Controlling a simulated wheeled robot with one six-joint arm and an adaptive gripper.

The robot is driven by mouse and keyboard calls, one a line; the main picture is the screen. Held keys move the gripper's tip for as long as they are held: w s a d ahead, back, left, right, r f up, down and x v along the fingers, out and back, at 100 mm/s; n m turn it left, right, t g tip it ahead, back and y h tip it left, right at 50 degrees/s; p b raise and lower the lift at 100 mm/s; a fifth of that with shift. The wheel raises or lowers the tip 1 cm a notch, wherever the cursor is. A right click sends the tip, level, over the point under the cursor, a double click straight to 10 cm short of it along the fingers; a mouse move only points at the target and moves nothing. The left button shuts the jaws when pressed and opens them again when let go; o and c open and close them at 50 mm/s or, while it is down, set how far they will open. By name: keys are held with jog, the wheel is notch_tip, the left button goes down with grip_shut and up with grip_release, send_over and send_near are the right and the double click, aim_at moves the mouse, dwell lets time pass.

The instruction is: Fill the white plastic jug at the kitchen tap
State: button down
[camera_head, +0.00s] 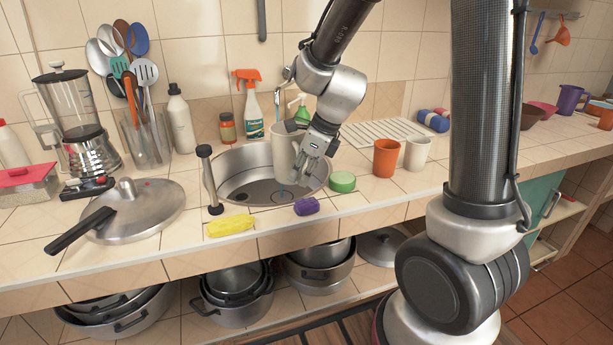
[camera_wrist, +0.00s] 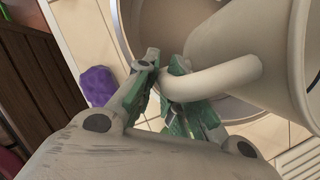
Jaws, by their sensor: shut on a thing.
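The white plastic jug (camera_head: 284,152) is over the round steel sink (camera_head: 237,187) in the head view, looking roughly upright. My gripper (camera_head: 306,150) is at its right side. In the wrist view, my gripper (camera_wrist: 162,76) is shut on the handle of the jug (camera_wrist: 240,38), with the green-padded fingers on either side of it. The metal tap (camera_head: 286,76) is at the back of the sink, partly hidden by my wrist. I cannot tell whether water runs or how full the jug is.
A yellow sponge (camera_head: 230,226), a purple sponge (camera_head: 306,206) and a green round tub (camera_head: 342,182) lie along the sink's front and right. Orange (camera_head: 386,160) and white (camera_head: 417,154) cups stand to the right. A spray bottle (camera_head: 252,108) stands behind; a pan lid (camera_head: 130,208) lies left.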

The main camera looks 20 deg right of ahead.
jog(key=shift+w+a+f, duration=0.15)
jog(key=shift+w, duration=2.4)
jog(key=shift+w+a+f, duration=0.1)
jog(key=shift+w+f, duration=0.05)
jog(key=shift+w, duration=2.4)
dwell(0.6)
jog(key=shift+s+d, duration=0.2)
jog(key=shift+s, duration=3.9)
jog(key=shift+s+d+r, duration=0.1)
jog(key=shift+s+r, duration=0.4)
jog(key=shift+s, duration=0.6)
jog(key=shift+s+r, duration=0.5)
jog(key=shift+s, duration=0.55)
jog(key=shift+s+d+r, duration=0.1)
jog(key=shift+s+r, duration=0.4)
jog(key=shift+s, duration=0.6)
